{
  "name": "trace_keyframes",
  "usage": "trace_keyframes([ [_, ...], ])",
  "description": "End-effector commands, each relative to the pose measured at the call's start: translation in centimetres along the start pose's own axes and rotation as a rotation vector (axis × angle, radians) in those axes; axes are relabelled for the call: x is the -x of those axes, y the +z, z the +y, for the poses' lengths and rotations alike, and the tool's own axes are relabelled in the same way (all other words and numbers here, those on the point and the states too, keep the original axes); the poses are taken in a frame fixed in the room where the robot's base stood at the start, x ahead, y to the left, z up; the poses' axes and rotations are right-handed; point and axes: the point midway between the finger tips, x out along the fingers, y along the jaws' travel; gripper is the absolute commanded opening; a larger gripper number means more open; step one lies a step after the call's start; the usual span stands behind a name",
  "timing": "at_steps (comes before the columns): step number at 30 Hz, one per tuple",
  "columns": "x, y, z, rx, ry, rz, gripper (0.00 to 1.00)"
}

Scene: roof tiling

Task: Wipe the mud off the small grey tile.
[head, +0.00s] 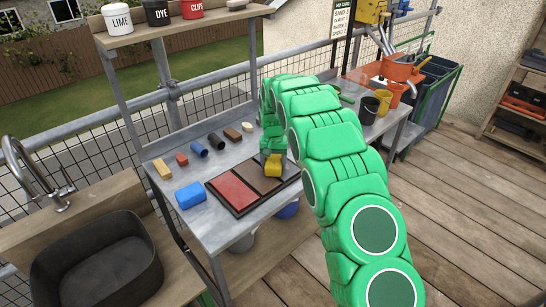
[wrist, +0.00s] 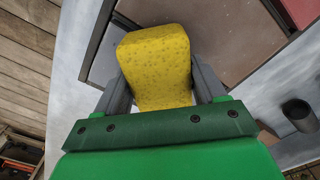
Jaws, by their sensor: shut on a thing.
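My gripper (head: 272,154) is shut on a yellow sponge (head: 273,168). In the wrist view the sponge (wrist: 155,55) sits between the two grey fingers of my gripper (wrist: 162,85). The sponge is over the right part of a dark-framed tray (head: 240,214) on the bench. A greyish-brown surface (wrist: 106,58) shows left of the sponge, partly covered by it; I cannot tell surely that it is the small grey tile. A larger brown tile (head: 258,178) lies beside it and a red tile (head: 233,193) at the left. I cannot tell whether the sponge touches a surface.
The tray lies on a grey metal bench (head: 175,212). A sink (head: 98,270) is at the left. Buckets (head: 382,102) stand at the right.

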Motion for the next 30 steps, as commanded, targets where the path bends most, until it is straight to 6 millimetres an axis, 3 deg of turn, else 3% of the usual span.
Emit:
trace_keyframes([
  [22, -0.1, -4.9, 4.8, -0.002, -0.001, 0.004, 0.31],
  [30, -0.1, -5.6, 4.0, -0.001, -0.001, 0.003, 0.31],
])
